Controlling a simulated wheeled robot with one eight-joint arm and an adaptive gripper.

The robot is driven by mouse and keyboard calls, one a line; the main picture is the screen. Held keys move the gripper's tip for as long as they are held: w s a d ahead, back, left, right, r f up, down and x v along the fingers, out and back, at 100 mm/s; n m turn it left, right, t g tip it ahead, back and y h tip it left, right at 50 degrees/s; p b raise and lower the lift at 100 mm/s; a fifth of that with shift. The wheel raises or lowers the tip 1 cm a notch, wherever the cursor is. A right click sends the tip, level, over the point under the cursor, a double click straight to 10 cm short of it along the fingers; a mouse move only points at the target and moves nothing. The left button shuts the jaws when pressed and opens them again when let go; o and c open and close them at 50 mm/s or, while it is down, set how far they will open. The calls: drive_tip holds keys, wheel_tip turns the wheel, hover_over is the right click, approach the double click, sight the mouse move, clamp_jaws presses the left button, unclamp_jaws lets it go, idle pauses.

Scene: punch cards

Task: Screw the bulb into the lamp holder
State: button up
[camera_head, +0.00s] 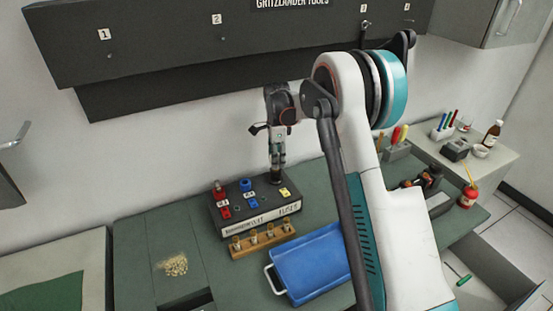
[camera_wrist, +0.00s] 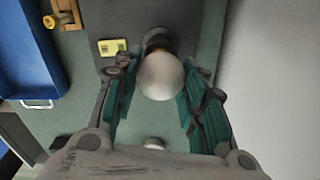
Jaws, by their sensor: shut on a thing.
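The white round bulb (camera_wrist: 161,77) sits between the teal-padded fingers of my gripper (camera_wrist: 157,72) in the wrist view. Its brownish neck points at the dark round lamp holder (camera_wrist: 160,38); whether the threads engage cannot be told. In the head view my gripper (camera_head: 277,160) points straight down over the back right corner of the dark control box (camera_head: 240,213). The lamp holder (camera_head: 276,178) is directly under the fingertips there. The bulb is mostly hidden by the fingers in that view.
Red and blue connectors (camera_head: 222,198) and a yellow label or block (camera_head: 285,192) are on the box. A wooden rack (camera_head: 262,243) with several brass-coloured pieces stands in front, beside a blue tray (camera_head: 312,268). A small white rounded thing (camera_wrist: 154,143) shows near my gripper's palm.

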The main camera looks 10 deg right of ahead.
drive_tip(key=m+b, duration=0.1)
drive_tip(key=m, duration=0.4)
drive_tip(key=shift+m, duration=0.3)
drive_tip(key=o, duration=1)
drive_tip(key=shift+s, duration=0.1)
drive_tip(key=n+b, duration=0.1)
drive_tip(key=n, duration=0.6)
drive_tip(key=shift+n+b, duration=0.3)
drive_tip(key=shift+n, duration=0.1)
drive_tip(key=n, duration=0.4)
drive_tip(key=shift+w+b, duration=0.2)
drive_tip(key=shift+b, duration=0.1)
drive_tip(key=n, duration=0.4)
drive_tip(key=shift+a, duration=0.1)
